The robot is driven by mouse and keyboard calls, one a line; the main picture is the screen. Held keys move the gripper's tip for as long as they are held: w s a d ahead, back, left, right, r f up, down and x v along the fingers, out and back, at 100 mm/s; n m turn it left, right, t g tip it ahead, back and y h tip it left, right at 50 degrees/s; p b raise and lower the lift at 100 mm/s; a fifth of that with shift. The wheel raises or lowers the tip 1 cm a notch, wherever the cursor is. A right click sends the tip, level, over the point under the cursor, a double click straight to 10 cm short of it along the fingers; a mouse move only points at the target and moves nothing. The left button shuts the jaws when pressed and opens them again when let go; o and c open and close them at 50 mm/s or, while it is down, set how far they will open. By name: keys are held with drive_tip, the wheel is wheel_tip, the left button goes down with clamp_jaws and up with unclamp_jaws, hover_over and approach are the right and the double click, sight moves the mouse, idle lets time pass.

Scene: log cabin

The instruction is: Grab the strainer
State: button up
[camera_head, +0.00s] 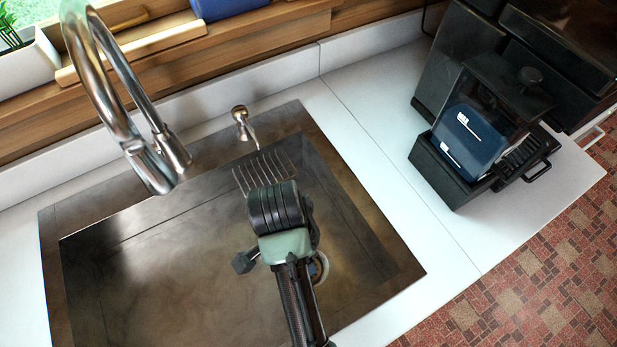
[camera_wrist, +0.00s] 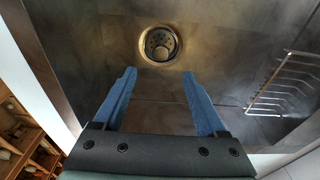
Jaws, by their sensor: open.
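The strainer (camera_wrist: 160,44) is a round metal piece with small holes, seated in the drain of the sink floor. It shows ahead of my fingertips in the wrist view. My gripper (camera_wrist: 159,74) is open, its two blue fingers spread with nothing between them, and it is apart from the strainer. In the head view the drain area with the strainer (camera_head: 321,267) is partly hidden behind my arm. My fingers are hidden in the head view.
A metal sink (camera_head: 150,260) surrounds the drain. A wire rack (camera_head: 262,172) stands at its far side, right of my fingers in the wrist view (camera_wrist: 285,85). A curved faucet (camera_head: 110,60) rises at left. A dark coffee machine (camera_head: 480,135) stands on the white counter (camera_head: 400,240).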

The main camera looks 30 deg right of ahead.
sight(318, 262)
drive_tip(key=f, duration=0.4)
drive_tip(key=d+f, duration=0.1)
drive_tip(key=f, duration=0.7)
drive_tip(key=shift+w+d+f, duration=0.1)
drive_tip(key=shift+d+f, duration=0.2)
drive_tip(key=shift+d, duration=0.05)
drive_tip(key=shift+c, duration=0.2)
clamp_jaws()
